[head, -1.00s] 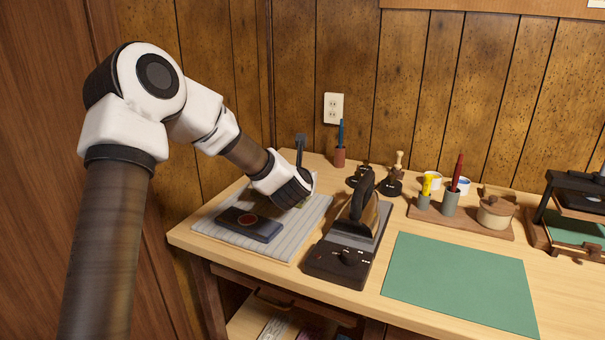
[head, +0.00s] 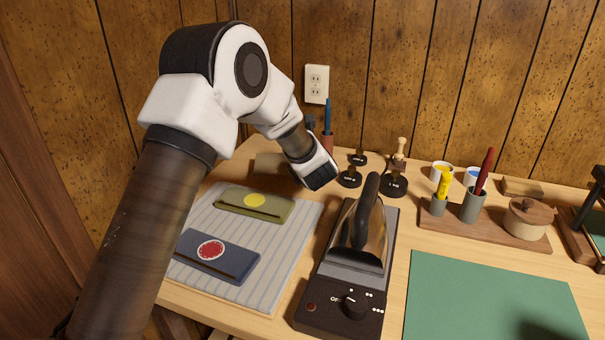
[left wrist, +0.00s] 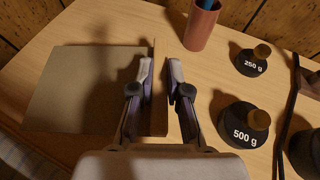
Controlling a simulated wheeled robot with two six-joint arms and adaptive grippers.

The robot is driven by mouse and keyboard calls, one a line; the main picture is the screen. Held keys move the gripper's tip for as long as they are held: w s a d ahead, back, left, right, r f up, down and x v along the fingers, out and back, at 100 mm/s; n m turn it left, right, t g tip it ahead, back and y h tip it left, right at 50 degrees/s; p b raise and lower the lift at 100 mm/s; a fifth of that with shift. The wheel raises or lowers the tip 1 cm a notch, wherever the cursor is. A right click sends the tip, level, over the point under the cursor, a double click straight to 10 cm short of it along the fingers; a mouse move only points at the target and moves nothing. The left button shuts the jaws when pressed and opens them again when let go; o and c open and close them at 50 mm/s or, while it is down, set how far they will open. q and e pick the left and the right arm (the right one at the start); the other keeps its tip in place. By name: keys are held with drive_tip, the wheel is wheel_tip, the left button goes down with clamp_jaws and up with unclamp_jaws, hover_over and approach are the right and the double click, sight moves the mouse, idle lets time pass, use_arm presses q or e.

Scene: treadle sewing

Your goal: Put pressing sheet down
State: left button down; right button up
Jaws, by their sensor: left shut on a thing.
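The pressing sheet (left wrist: 80,90) is a flat grey-tan square with an upright brown strip along its right edge in the left wrist view. In the head view a little of it (head: 268,165) shows behind the striped pad (head: 285,240), partly hidden by my arm. It lies level, at or very close to the tabletop; I cannot tell if it touches. My left gripper (left wrist: 159,68) is shut on the brown strip, one finger on each side. Its fingers are hidden in the head view.
An iron (head: 365,235) stands on its dark base right of the pad. Black weights (left wrist: 243,125) and a pencil cup (left wrist: 201,28) are close to my left gripper. A green mat (head: 490,295) lies at the right, before a wooden tray of pots (head: 485,232).

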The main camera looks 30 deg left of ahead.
use_arm(q)
wheel_tip(320, 180, down, 4)
drive_tip(key=shift+s+d+r, duration=0.1)
drive_tip(key=shift+r, duration=0.1)
drive_tip(key=shift+f, duration=0.2)
drive_tip(key=shift+f+b, duration=0.15)
drive_tip(key=shift+b, duration=0.45)
drive_tip(key=c, duration=1.1)
unclamp_jaws()
drive_tip(key=shift+c, duration=0.2)
drive_tip(key=shift+d+r+p, duration=0.1)
drive_tip(key=shift+r+p, duration=0.25)
drive_tip(key=shift+p, duration=0.1)
drive_tip(key=v, duration=1.1)
drive_tip(key=shift+s+d, duration=0.2)
drive_tip(key=shift+s, duration=0.2)
